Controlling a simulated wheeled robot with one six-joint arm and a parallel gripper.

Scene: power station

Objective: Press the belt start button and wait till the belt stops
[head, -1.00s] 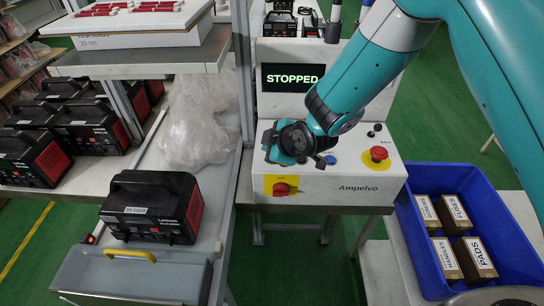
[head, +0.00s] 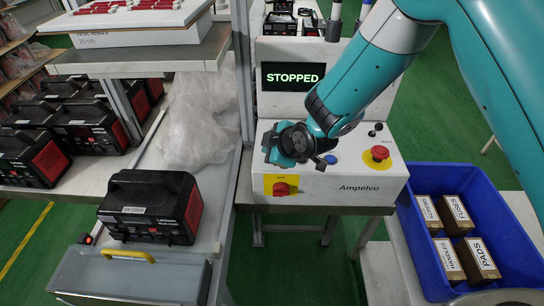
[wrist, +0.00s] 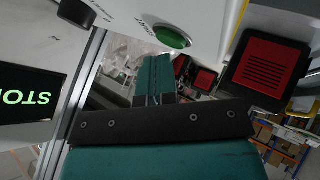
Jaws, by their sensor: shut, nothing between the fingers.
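The white control box (head: 322,178) labelled Ampelvo stands beside the belt. A green button (wrist: 172,37) shows in the wrist view, just past the tips of my gripper (wrist: 155,62); I cannot tell whether they touch. In the head view my gripper (head: 272,150) is over the box's left part, shut and empty, and hides the green button. The screen (head: 293,76) behind the box reads STOPPED in green. The belt (head: 207,210) runs along the left, with a black and red power station (head: 152,206) on it near its front end.
The box also has a red mushroom button (head: 379,153), a blue button (head: 330,158) and a red rotary switch (head: 282,187) on yellow. A blue crate (head: 470,190) with several labelled boxes stands at right. More power stations (head: 85,125) stand at left.

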